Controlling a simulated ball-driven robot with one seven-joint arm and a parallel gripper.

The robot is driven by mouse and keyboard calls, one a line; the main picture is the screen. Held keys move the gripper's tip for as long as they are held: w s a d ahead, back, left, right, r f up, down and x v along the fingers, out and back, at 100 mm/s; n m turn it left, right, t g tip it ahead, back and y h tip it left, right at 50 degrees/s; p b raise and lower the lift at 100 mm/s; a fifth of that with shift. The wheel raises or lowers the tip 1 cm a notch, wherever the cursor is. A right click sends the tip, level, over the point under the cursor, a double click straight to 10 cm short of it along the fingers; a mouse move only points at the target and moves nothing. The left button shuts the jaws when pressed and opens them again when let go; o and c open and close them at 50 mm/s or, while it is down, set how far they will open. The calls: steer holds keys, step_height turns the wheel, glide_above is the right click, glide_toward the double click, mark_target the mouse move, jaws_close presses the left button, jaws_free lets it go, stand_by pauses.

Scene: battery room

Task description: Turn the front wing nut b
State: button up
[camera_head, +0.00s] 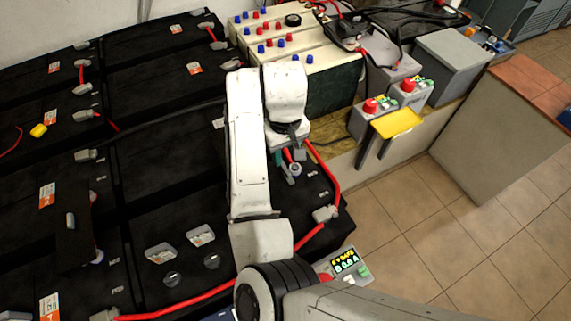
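My white arm reaches across the black batteries (165,205), and my gripper (291,172) points down over the battery at the right, near its back edge. Small teal, red and blue-white parts show at the fingertips. They are too small for me to tell which is a wing nut, or whether the fingers touch or hold anything. The arm hides part of the battery top. I cannot pick out the front wing nut b with certainty. A grey terminal clamp (325,214) with a red cable (328,178) sits to the right of and in front of the gripper.
Clear covers (160,252) and round caps lie on the front battery. A meter with a lit display (344,261) stands at the battery's front edge. Tiled floor (445,235) is free at right.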

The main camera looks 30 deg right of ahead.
mark_target(285, 169)
step_height(285, 169, down, 6)
steer(key=shift+r, duration=0.15)
stand_by(0.3)
jaws_close()
